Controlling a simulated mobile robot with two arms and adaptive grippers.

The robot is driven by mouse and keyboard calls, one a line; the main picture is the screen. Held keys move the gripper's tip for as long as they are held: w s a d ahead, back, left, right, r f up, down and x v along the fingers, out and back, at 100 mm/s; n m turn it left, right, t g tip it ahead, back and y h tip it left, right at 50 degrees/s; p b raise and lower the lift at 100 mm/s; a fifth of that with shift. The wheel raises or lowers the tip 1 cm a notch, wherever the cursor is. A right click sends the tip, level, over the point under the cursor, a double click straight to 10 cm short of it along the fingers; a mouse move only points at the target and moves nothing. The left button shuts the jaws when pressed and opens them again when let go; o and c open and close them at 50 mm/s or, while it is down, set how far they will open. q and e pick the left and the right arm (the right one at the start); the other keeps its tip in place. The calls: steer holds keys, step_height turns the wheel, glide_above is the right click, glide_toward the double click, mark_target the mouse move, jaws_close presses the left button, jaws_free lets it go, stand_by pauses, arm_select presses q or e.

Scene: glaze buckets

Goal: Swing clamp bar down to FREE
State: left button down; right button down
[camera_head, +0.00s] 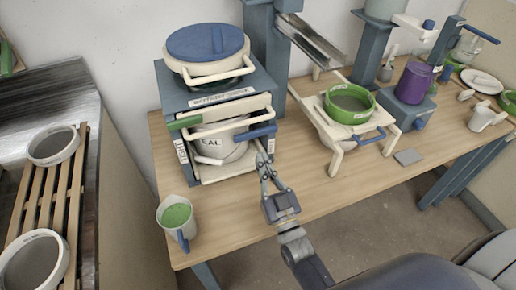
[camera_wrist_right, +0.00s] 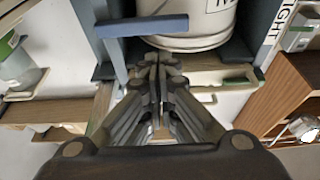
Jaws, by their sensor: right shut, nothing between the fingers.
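A blue-grey box frame (camera_head: 168,95) holds a white bucket (camera_head: 220,146) with a partly hidden label. Pale bars cross its front; one has a green grip (camera_head: 185,122) at left, another a blue grip (camera_head: 256,132) at right. I cannot tell which is the clamp bar, and no FREE mark is readable. My right gripper (camera_head: 262,165) is shut and empty, just below the blue grip by the frame's lower right corner. In the right wrist view the shut fingers (camera_wrist_right: 158,72) point toward the bucket (camera_wrist_right: 185,22), with a blue bar (camera_wrist_right: 140,26) beside them. My left gripper is not in view.
A blue-lidded tub (camera_head: 207,50) tops the frame. A cup of green granules (camera_head: 176,216) stands at the table's front left. A green-rimmed bowl (camera_head: 349,104) on a pale stand and a purple container (camera_head: 413,82) are right. The wooden tabletop (camera_head: 320,185) is bare near my gripper.

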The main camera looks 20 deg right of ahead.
mark_target(246, 137)
steer(key=p+x, duration=0.2)
steer(key=x, duration=0.7)
steer(key=f+n+y, duration=0.1)
steer(key=n, duration=0.1)
steer(key=f+n+b, duration=0.1)
steer(key=n, duration=0.1)
steer(key=f+n+y+b, duration=0.1)
steer(key=n, duration=0.1)
steer(key=shift+a+f+y, duration=0.15)
steer(key=shift+a+y, duration=0.15)
steer(key=d+f+n+g+y+b, duration=0.1)
steer(key=f+n, duration=0.1)
steer(key=n, duration=0.2)
steer(key=d+f+n+g+y, duration=0.1)
steer(key=f+n, duration=0.1)
steer(key=n, duration=0.3)
steer(key=d+f+n+g+y+b, duration=0.1)
steer(key=d+f+n+g, duration=0.1)
steer(key=f+n, duration=0.1)
steer(key=shift+w+f+n+b, duration=0.1)
steer(key=shift+n+b, duration=0.25)
steer(key=shift+n, duration=0.45)
steer(key=shift+d+f+b, duration=0.4)
steer(key=shift+d+b, duration=0.05)
steer(key=shift+d, duration=0.5)
